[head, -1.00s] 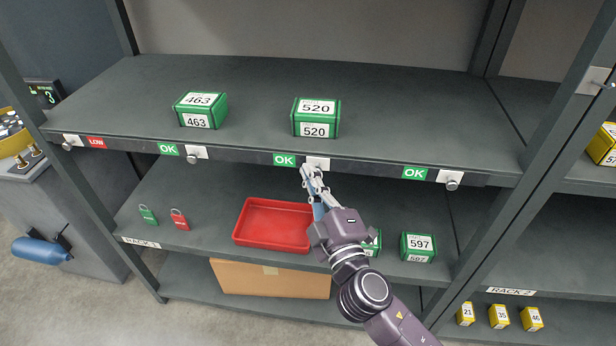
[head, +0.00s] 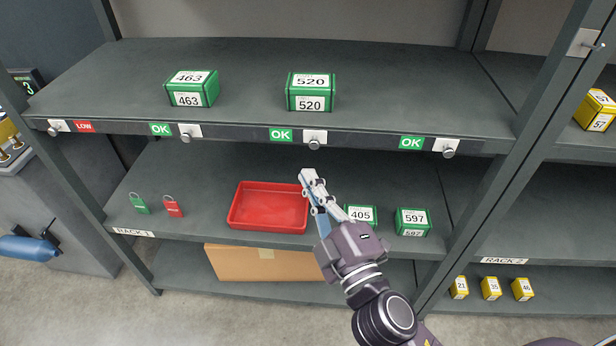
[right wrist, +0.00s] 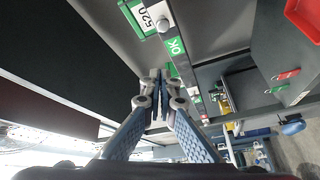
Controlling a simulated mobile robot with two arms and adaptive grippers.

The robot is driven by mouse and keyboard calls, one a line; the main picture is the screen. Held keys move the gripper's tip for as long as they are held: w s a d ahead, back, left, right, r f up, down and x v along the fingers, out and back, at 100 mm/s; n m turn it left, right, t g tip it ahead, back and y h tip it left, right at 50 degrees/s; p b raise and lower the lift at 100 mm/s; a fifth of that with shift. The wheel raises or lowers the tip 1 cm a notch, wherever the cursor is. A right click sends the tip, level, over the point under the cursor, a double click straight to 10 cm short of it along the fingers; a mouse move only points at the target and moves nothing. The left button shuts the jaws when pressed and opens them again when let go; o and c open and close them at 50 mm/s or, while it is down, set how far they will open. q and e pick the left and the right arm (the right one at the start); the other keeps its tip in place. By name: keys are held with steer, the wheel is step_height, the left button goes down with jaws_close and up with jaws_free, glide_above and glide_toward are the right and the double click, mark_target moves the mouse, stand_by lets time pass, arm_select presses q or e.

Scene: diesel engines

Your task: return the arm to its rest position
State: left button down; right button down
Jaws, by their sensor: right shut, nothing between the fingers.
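My right gripper (head: 308,180) is shut and empty in the head view. It is in front of the rack, a little below the upper shelf's front edge, with its tips near the right end of the red tray (head: 233,212). In the right wrist view its fingers (right wrist: 158,78) meet at the tips, with the green OK label (right wrist: 176,45) and the green box 520 (right wrist: 138,18) beyond them. My left gripper is not in view.
The upper shelf (head: 250,65) holds green boxes 463 (head: 192,89) and 520 (head: 311,92). Knobs (head: 314,144) stick out from its front edge. Boxes 405 (head: 361,214) and 597 (head: 412,222) stand on the lower shelf. A rack post (head: 510,170) rises to the right.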

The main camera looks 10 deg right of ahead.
steer(key=shift+f, duration=0.1)
stand_by(0.3)
step_height(320, 180, down, 23)
steer(key=w+d+m+g+h, duration=0.2)
steer(key=g, duration=0.3)
steer(key=s+d+f+m+g+h, duration=0.1)
steer(key=s+d+f+m+g, duration=0.2)
steer(key=f, duration=0.9)
steer(key=s+d+f+g, duration=0.2)
steer(key=s+f, duration=0.3)
steer(key=f, duration=0.6)
steer(key=s+d+f+m+g, duration=0.3)
steer(key=s+d+f+g, duration=0.1)
steer(key=s+f, duration=0.95)
steer(key=s+f+m+g, duration=0.1)
steer(key=s+f, duration=0.2)
steer(key=s, duration=0.4)
steer(key=s+d+f+m+g, duration=0.1)
steer(key=s+f+m+g, duration=0.1)
steer(key=s, duration=0.5)
steer(key=s+f+m+g, duration=0.1)
steer(key=s+f, duration=0.3)
steer(key=s, duration=0.3)
steer(key=shift+d+f+m+h, duration=0.25)
steer(key=shift+d+m+h, duration=0.05)
steer(key=shift+d+h, duration=0.1)
